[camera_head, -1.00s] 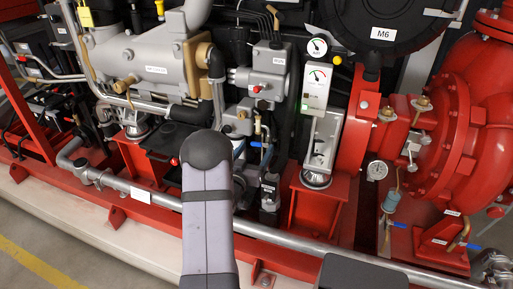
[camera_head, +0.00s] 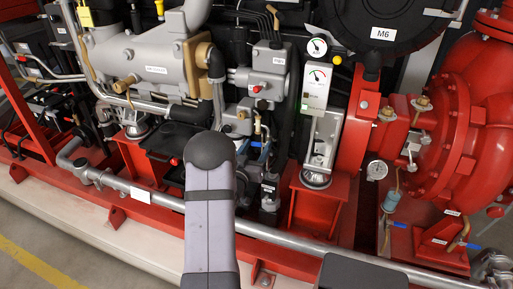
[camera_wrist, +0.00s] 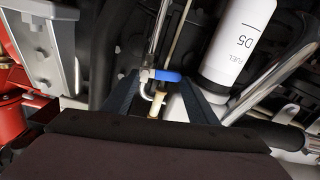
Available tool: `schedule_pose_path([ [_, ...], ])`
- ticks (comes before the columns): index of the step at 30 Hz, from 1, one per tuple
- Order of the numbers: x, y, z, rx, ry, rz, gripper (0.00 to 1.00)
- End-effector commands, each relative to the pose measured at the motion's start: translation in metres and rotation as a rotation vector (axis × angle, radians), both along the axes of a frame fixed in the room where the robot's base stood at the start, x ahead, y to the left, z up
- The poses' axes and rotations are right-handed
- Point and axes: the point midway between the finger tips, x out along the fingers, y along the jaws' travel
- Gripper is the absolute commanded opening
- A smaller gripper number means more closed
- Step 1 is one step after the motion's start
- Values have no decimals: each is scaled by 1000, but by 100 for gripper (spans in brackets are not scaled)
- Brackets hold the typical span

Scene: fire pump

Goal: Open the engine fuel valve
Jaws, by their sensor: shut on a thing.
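In the wrist view the engine fuel valve has a small blue lever handle (camera_wrist: 168,76), lying roughly crosswise, with a bent silver pipe and a brass fitting below it. My gripper (camera_wrist: 161,82) has its two dark blue fingers on either side of this handle and is shut on it. The handle spans the gap between the fingertips. In the head view a small patch of blue (camera_head: 256,144) shows just right of my arm's rounded joint. My arm hides most of the gripper and valve there.
A white canister (camera_wrist: 238,40) marked "FUEL D5" stands close to the right finger in the wrist view. Pipes and hoses crowd around the valve. In the head view a silver rail pipe (camera_head: 285,240) runs along the front, and a red pedestal (camera_head: 318,215) stands to the right.

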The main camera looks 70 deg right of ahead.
Motion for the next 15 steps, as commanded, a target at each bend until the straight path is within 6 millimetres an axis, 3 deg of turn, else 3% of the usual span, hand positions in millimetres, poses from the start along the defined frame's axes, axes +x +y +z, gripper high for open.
schedule_pose_path([
  [15,0,0,-9,2,300,1,31],
])
